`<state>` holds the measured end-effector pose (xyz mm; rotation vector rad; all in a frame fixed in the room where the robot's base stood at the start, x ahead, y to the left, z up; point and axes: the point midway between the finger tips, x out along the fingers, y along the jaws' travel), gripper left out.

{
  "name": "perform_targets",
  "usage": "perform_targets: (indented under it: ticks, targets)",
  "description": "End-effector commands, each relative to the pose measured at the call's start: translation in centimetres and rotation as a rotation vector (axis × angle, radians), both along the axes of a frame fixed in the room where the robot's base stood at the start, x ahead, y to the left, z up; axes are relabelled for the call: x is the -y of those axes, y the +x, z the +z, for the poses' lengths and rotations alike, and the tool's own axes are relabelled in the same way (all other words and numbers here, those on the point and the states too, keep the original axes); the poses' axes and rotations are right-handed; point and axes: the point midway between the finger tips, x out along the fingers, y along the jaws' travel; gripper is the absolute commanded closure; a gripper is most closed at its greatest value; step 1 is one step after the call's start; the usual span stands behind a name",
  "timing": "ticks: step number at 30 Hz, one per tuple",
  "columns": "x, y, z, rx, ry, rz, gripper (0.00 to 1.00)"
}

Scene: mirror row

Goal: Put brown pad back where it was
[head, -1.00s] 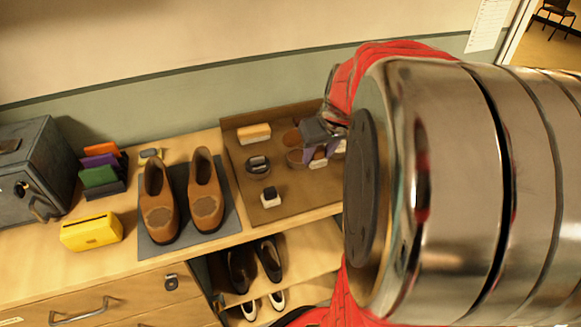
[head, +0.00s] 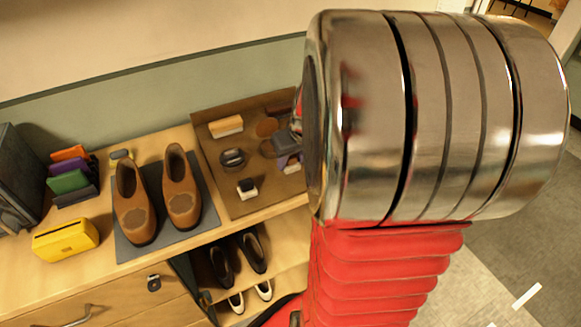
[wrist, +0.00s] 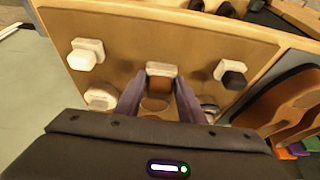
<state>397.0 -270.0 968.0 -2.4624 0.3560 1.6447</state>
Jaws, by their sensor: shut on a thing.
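The brown pad shows in the wrist view as a brown round part (wrist: 155,89) with a cream block (wrist: 161,68) at its far end. It is between the two purple fingers of my gripper (wrist: 158,96), which is shut on it. The pad is over the brown tray (wrist: 130,34); whether it touches the tray I cannot tell.
A black pad (wrist: 232,72) and white pads (wrist: 85,54) stand to either side. A round tin (wrist: 210,108) is close to the right finger. In the head view a brush (head: 226,126) lies at the back; brown shoes (head: 183,198) stand on a grey mat left of the tray.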

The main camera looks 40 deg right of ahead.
Motion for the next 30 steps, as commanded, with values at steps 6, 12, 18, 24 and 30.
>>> perform_targets:
  ticks: [6, 12, 18, 24, 30]
  targets:
    - [-0.1, -0.1, -2.3, -0.004, 0.004, 0.0, 0.86]
    - [0.0, 0.0, -3.7, -0.001, 0.0, 0.0, 0.86]
    - [0.0, 0.0, -3.7, -0.001, 0.0, 0.0, 0.86]
    - [-0.1, 0.0, -3.9, -0.001, 0.001, 0.0, 0.61]
    - [-0.1, 0.0, -3.9, -0.001, 0.001, 0.001, 0.47]
